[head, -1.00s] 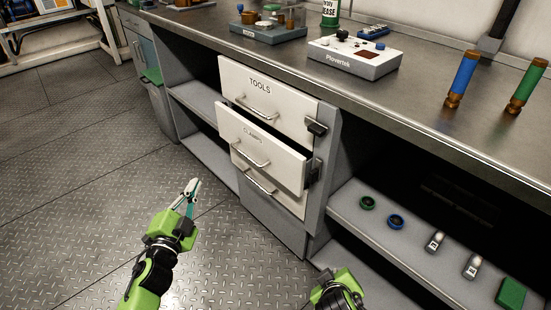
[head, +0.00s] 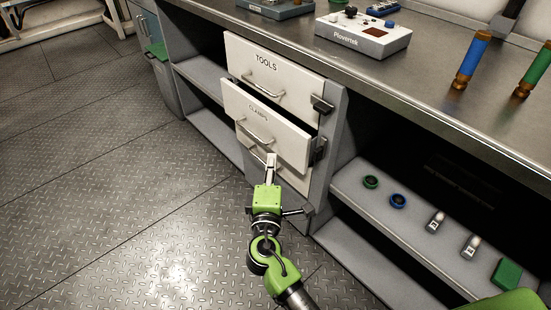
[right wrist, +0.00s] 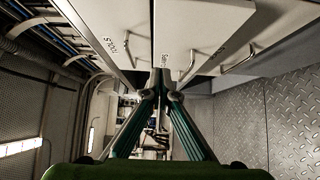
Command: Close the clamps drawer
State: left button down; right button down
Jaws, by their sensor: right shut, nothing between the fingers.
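The clamps drawer (head: 268,122) is the middle white drawer of the cabinet under the bench. It stands partly out, with a dark gap above its front. In the right wrist view, the clamps drawer (right wrist: 205,25) shows sideways, just beyond the fingertips. My right gripper (head: 270,160) is shut and empty, in front of the lower part of the drawer front. I cannot tell whether the fingertips touch it. The fingers also meet in the right wrist view (right wrist: 161,80). My left gripper is out of view.
A dark latch-like block (head: 318,150) sits at the clamps drawer's right edge. The right-hand shelf (head: 365,210) holds rings, small metal parts and a green block (head: 507,273). The floor at the left is clear.

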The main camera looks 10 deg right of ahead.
jog(key=w+d, duration=0.1)
jog(key=w, duration=0.2)
jog(key=w+d, duration=0.2)
jog(key=w, duration=0.1)
jog(key=w+d, duration=0.2)
jog(key=w, duration=0.1)
jog(key=shift+d, duration=0.15)
jog(key=shift+w+d, duration=0.1)
jog(key=shift+w, duration=0.05)
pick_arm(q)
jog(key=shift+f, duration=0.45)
